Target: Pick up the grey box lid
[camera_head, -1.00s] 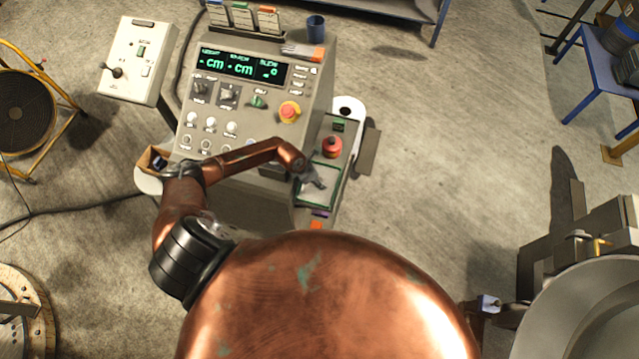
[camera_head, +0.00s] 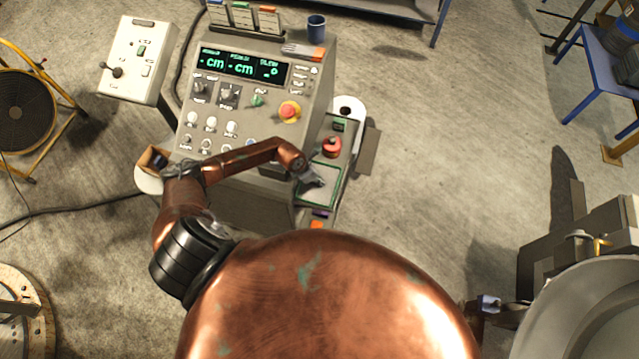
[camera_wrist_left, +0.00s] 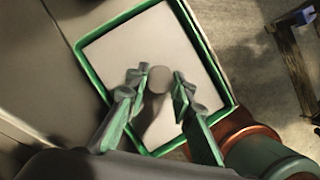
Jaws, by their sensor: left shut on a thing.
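The grey box lid is a flat pale square with a round grey knob (camera_wrist_left: 159,78) at its middle. In the left wrist view the lid (camera_wrist_left: 150,38) lies inside a green-rimmed frame (camera_wrist_left: 88,62). In the head view the lid (camera_head: 321,199) is on the right side of the console, partly covered by my gripper. My left gripper (camera_head: 314,181) is over the lid, its two green-grey fingers on either side of the knob, shut on it. It also shows in the left wrist view (camera_wrist_left: 159,80). My right gripper (camera_head: 488,304) shows small at the lower right; its fingers are unclear.
The console (camera_head: 255,100) with knobs and displays stands left of the lid. A red button (camera_head: 332,147) sits just behind the lid. A blue cup (camera_head: 316,28) stands at the back. A large round metal vessel (camera_head: 590,310) is at the lower right. The floor between is clear.

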